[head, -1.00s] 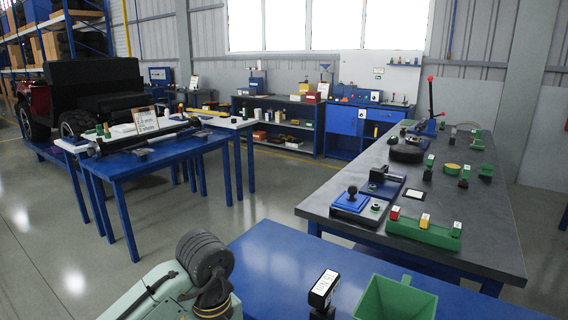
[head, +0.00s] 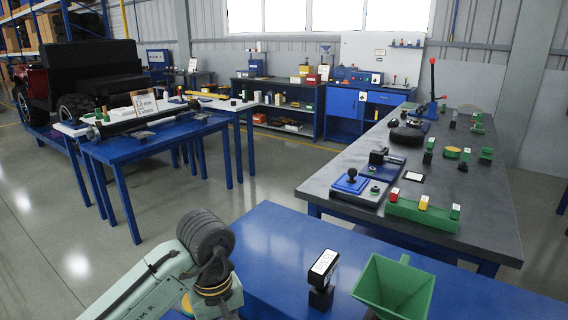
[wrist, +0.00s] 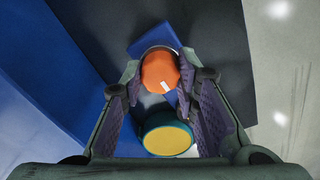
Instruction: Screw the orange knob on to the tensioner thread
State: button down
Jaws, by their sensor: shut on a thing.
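The orange knob (wrist: 160,72), with a small white mark, sits between my gripper's fingertips (wrist: 160,80) in the wrist view. My gripper is shut on it. A round piece with a yellow face and teal rim (wrist: 167,138) shows between the fingers, nearer the camera; I cannot tell what it belongs to. In the head view my arm is at the lower left and my fingertips are not visible there. I cannot make out the tensioner thread in either view.
A blue table (head: 275,235) carries a green hopper (head: 394,288) and a small black labelled stand (head: 322,278). A grey bench (head: 335,180) behind holds a green block rack (head: 423,213) and a blue fixture (head: 351,182). Another blue table (head: 160,140) stands left. The floor between is clear.

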jog(key=m, duration=0.6)
jog(key=c, duration=1.2)
grip_release()
jog(key=shift+m, duration=0.3)
jog(key=shift+o, duration=0.2)
